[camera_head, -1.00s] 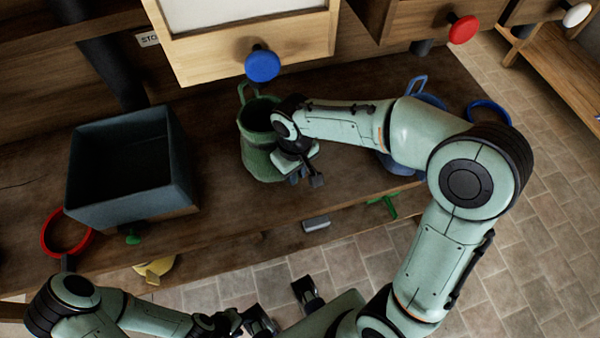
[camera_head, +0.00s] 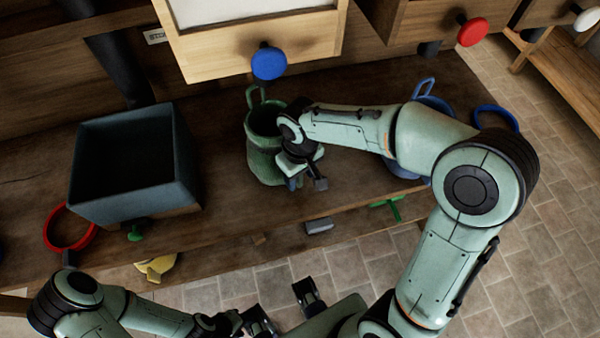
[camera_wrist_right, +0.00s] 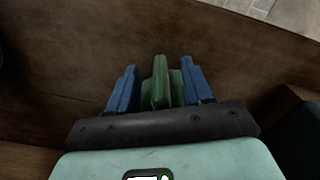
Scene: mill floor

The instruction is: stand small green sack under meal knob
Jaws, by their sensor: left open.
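The green sack (camera_head: 262,158), an open-topped bag with a loop at its back rim, stands upright on the wooden bench. It is below and slightly in front of the blue knob (camera_head: 269,63) on a pale wooden box. I cannot tell which knob is the meal knob. My right gripper (camera_head: 306,178) is at the sack's front right side. In the right wrist view its two blue fingers (camera_wrist_right: 160,88) stand on either side of a green upright tab (camera_wrist_right: 160,80), with narrow gaps showing. My left gripper (camera_head: 284,309) is open and empty in front of the bench.
A dark blue-grey bin (camera_head: 135,165) stands left of the sack. A blue looped item (camera_head: 432,100) is partly hidden behind my right arm. A red knob (camera_head: 472,33) and a white knob (camera_head: 587,18) are to the right.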

